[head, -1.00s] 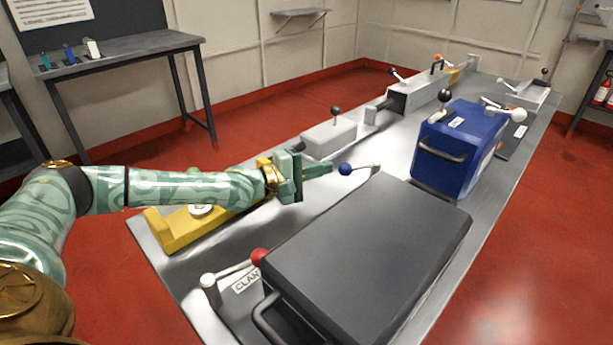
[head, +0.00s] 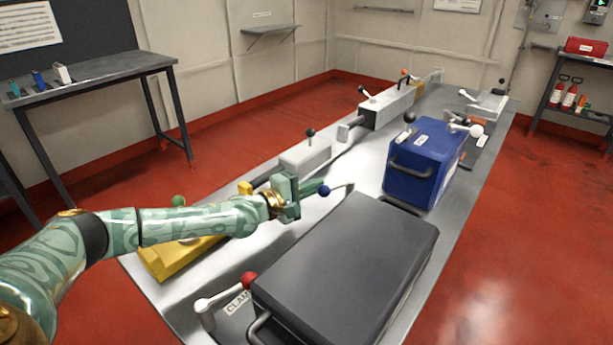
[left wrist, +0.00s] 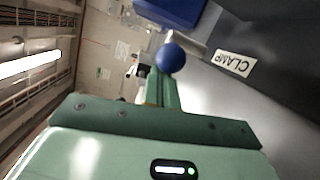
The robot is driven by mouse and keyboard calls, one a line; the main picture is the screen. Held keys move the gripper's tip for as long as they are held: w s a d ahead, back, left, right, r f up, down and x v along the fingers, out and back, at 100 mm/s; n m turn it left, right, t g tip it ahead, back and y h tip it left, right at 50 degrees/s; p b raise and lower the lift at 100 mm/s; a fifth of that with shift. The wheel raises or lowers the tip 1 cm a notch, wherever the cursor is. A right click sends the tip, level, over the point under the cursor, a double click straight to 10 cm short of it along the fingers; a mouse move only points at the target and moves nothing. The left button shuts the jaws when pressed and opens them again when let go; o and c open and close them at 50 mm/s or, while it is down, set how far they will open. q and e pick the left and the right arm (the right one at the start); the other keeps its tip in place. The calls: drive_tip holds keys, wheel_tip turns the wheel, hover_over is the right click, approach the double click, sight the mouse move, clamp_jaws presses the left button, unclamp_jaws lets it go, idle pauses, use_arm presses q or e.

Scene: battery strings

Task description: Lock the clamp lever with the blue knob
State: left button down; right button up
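The blue knob (head: 324,190) tips a pale clamp lever (head: 341,187) beside the far left corner of the dark grey battery case (head: 345,260). The lever lies low, reaching left from its pivot. My left gripper (head: 312,187) is at the knob, its fingers together with nothing seen between them. In the left wrist view the blue knob (left wrist: 170,58) sits right at the fingertips (left wrist: 163,82); whether they touch cannot be told. The lever (left wrist: 192,50) runs right from it, near a CLAMP label (left wrist: 233,63). My right gripper is out of view.
A red-knobbed lever (head: 249,281) stands at the near corner of the dark case. A blue battery case (head: 425,165) stands beyond it. A yellow block (head: 170,262) lies under my left arm. A grey box with a black-knobbed lever (head: 305,155) is behind the gripper.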

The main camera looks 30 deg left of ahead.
use_arm(q)
drive_tip(key=shift+s+d+r+n+y+p, duration=0.3)
drive_tip(key=shift+s+y+p, duration=0.25)
drive_tip(key=shift+p, duration=0.6)
drive_tip(key=shift+s+d+f, duration=0.15)
drive_tip(key=shift+d+f, duration=0.1)
drive_tip(key=shift+f, duration=0.05)
drive_tip(key=shift+d+f, duration=0.1)
drive_tip(key=shift+f, duration=0.25)
use_arm(e)
drive_tip(key=r, duration=0.1)
drive_tip(key=w+r, duration=0.1)
drive_tip(key=a+r, duration=0.1)
drive_tip(key=shift+w+r, duration=0.2)
drive_tip(key=shift+r, duration=0.1)
